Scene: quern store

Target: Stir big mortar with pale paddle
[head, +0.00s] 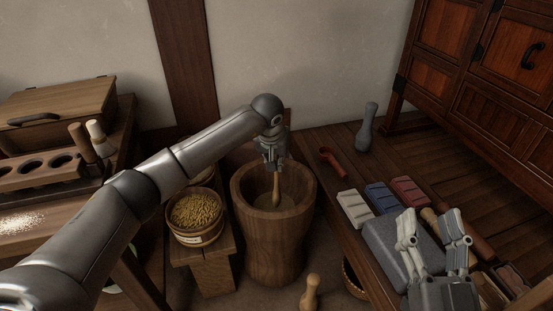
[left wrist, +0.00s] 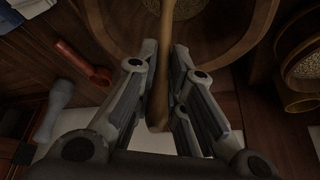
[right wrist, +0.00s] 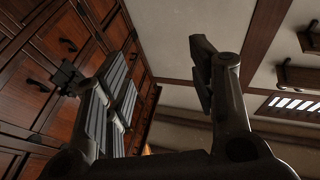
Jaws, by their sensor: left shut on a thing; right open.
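The big mortar (head: 272,245) is a wide wooden tub standing on the floor at the middle of the head view, with some contents low inside. My left gripper (head: 273,162) is above its mouth, shut on the handle of the pale paddle (head: 277,188). The paddle hangs nearly upright, its lower end inside the mortar. In the left wrist view the paddle (left wrist: 159,95) runs between both fingers, toward the mortar (left wrist: 235,40); its far end is out of frame. My right gripper (head: 431,228) is open and empty at the lower right, above a grey block.
A bowl of grain (head: 196,213) stands on a wooden stool (head: 205,262) close left of the mortar. A wooden pestle (head: 310,292) stands in front. A cabinet (head: 480,75) fills the back right.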

